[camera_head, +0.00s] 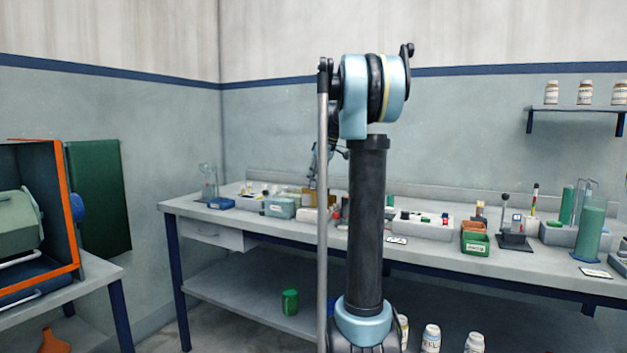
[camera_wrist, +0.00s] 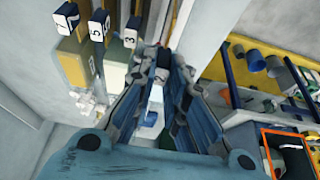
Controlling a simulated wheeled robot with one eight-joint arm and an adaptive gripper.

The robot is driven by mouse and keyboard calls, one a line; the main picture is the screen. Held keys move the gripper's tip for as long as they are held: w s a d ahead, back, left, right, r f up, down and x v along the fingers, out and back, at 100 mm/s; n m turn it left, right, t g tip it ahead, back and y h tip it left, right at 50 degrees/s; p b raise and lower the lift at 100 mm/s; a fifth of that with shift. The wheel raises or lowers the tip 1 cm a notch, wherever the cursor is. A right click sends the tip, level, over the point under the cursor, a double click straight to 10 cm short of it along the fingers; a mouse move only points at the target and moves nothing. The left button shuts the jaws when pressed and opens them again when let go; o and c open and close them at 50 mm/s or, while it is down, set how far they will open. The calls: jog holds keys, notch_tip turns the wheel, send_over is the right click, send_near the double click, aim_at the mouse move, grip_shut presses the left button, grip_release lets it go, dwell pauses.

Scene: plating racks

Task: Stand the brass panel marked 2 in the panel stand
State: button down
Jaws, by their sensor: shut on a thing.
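My gripper (camera_wrist: 162,65) is shut on a panel with a white tag (camera_wrist: 155,94) between its fingers in the wrist view. The mark on this tag is small and hard to read, and the fingers hide most of the panel. To its upper left stand panels with white tags marked 7 (camera_wrist: 68,19), 5 (camera_wrist: 98,25) and 3 (camera_wrist: 131,38). The panel marked 7 has a tan, brass-like body. In the head view my gripper (camera_head: 316,178) is small, above the bench and partly behind my arm. I cannot clearly pick out the panel stand.
The long grey bench (camera_head: 230,215) carries many small items. A green box (camera_head: 475,243), a black stand (camera_head: 514,238) and a green cylinder (camera_head: 588,235) are on its right part. A glass vessel (camera_head: 208,182) stands at its left end. An orange-edged cabinet (camera_head: 70,215) is at far left.

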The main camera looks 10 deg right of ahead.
aim_at(314, 190)
jog(key=shift+f, duration=2.05)
jog(key=shift+f, duration=0.25)
jog(key=c, duration=1.5)
grip_release()
jog(key=shift+c, duration=0.2)
jog(key=v, duration=1.2)
